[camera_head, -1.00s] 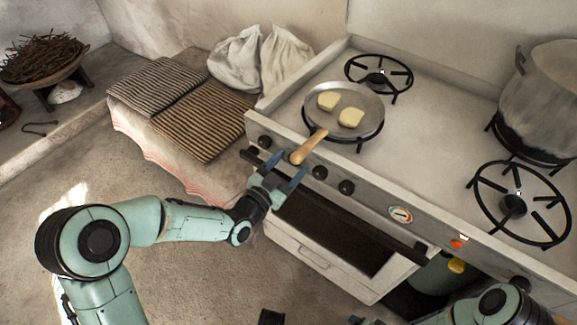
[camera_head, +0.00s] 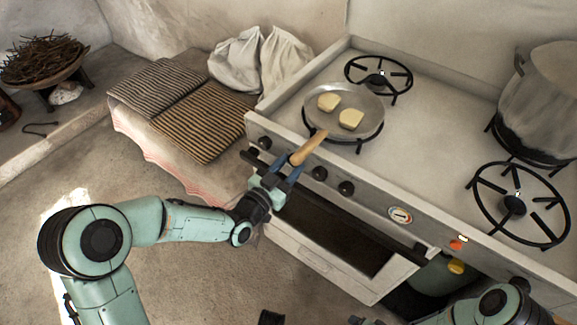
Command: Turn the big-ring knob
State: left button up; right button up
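The stove's front panel carries several black knobs: a left one (camera_head: 265,142), a middle one (camera_head: 320,172) and a right one (camera_head: 347,188). My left gripper (camera_head: 288,166) is at the panel between the left and middle knobs, just under the pan handle. Its blue fingers are partly closed, with a knob-wide gap, and seem shut on a knob there. That knob is hidden by the fingers and the handle. Which knob belongs to the big ring cannot be read. My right arm shows at the bottom right; its gripper (camera_head: 362,322) is mostly cut off by the lower edge.
A frying pan (camera_head: 372,100) with two pale pieces sits on the front left burner. Its wooden handle (camera_head: 308,148) reaches over the panel, close above my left fingers. A large pot (camera_head: 545,95) stands at the back right. An oven rail (camera_head: 355,215) runs below the panel.

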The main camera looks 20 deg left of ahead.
pick_arm(q)
jog(key=n+p, duration=0.1)
jog(key=n, duration=0.5)
jog(key=shift+d, duration=0.1)
jog(key=n+p, duration=0.1)
jog(key=n, duration=0.4)
jog(key=shift+s+n+p, duration=0.1)
jog(key=shift+n+p, duration=0.2)
jog(key=shift+n, duration=0.1)
pick_arm(e)
jog(key=shift+g+y, duration=0.3)
jog(key=shift+g, duration=0.4)
jog(key=s+r, duration=0.1)
jog(key=s+a+r, duration=0.1)
jog(key=s, duration=0.1)
jog(key=s+a+r, duration=0.1)
jog(key=shift+s+a, duration=0.1)
jog(key=shift+s, duration=0.15)
pick_arm(q)
jog(key=o, duration=1.1)
jog(key=shift+c, duration=0.2)
jog(key=shift+s, duration=0.1)
